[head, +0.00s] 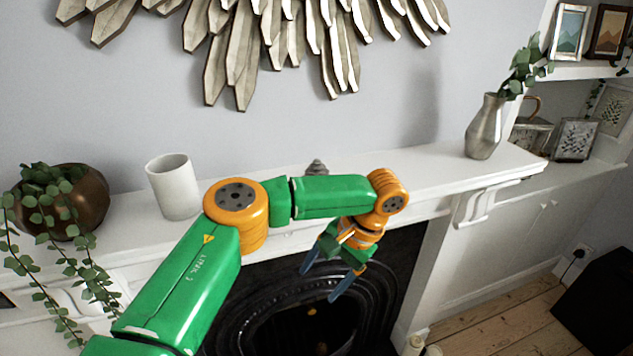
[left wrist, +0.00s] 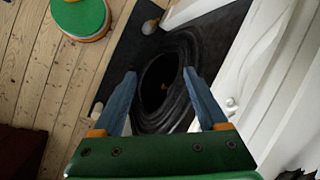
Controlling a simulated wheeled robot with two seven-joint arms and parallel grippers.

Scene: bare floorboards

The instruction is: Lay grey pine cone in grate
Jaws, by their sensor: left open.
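A small grey thing that looks like the pine cone (head: 316,167) sits on the white mantel shelf, partly hidden behind my left arm. The black grate (head: 254,335) is the dark, ringed fireplace opening below the shelf. It also shows in the left wrist view (left wrist: 150,118), between the fingers. Small brown pieces (head: 312,310) show in its dark inside. My left gripper (head: 320,284) is open and empty, its blue fingers pointing down in front of the grate, below the shelf edge. It also shows in the left wrist view (left wrist: 159,74). My right gripper is not in view.
On the mantel shelf (head: 425,160) stand a plant in a brown pot (head: 80,190), a white cup (head: 173,187) and a metal jug (head: 485,128) with leaves. A pale object (head: 413,345) stands by the fireplace.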

